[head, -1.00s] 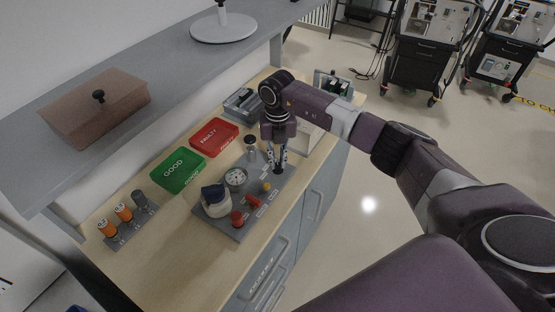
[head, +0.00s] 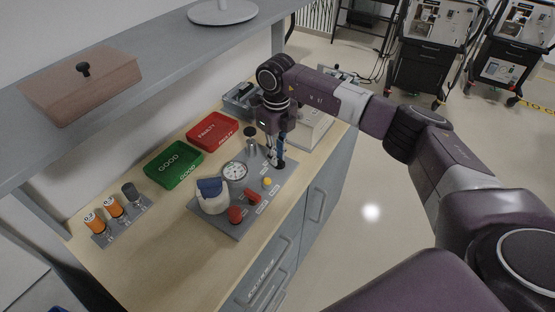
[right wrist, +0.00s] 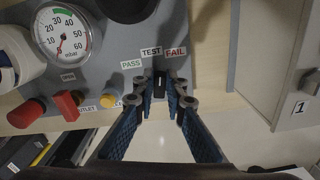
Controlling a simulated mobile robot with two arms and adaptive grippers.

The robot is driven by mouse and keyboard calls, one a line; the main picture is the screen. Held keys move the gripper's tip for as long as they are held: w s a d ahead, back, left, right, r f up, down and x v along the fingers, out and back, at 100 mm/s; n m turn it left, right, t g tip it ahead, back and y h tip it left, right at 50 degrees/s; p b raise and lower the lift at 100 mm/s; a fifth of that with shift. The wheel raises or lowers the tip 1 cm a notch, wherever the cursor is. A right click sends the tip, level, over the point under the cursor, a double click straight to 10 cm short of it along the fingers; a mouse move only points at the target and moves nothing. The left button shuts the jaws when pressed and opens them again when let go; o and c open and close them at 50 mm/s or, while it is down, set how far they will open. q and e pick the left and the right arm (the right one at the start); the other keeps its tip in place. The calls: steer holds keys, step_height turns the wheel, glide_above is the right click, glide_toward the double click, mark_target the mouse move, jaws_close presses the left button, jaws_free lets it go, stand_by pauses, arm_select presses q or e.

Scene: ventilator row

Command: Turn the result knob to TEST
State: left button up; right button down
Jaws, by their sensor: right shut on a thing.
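The result knob (right wrist: 160,84) is a small black knob on the grey test panel (right wrist: 200,55). Above it in the right wrist view are the labels PASS, TEST (right wrist: 151,52) and FAIL. The knob stands nearly upright in that view, with its top toward the TEST label. My right gripper (right wrist: 160,90) has its blue-padded fingers on both sides of the knob and is shut on it. In the head view my right gripper (head: 276,162) is at the panel's far right end and largely hides the knob. My left gripper is not in view.
The panel also carries a pressure gauge (head: 234,171), red knobs (head: 235,215) and a yellow knob (head: 267,182). A green GOOD tray (head: 174,165) and a red FAULTY tray (head: 212,132) lie behind it. A grey shelf (head: 130,80) overhangs the bench.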

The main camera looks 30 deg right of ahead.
steer(key=shift+a+n+b, duration=0.1)
steer(key=shift+n+b, duration=0.55)
steer(key=shift+n, duration=0.45)
steer(key=c, duration=2)
jaws_free()
steer(key=shift+o, duration=0.2)
step_height(320, 180, up, 12)
steer(key=shift+s, duration=0.1)
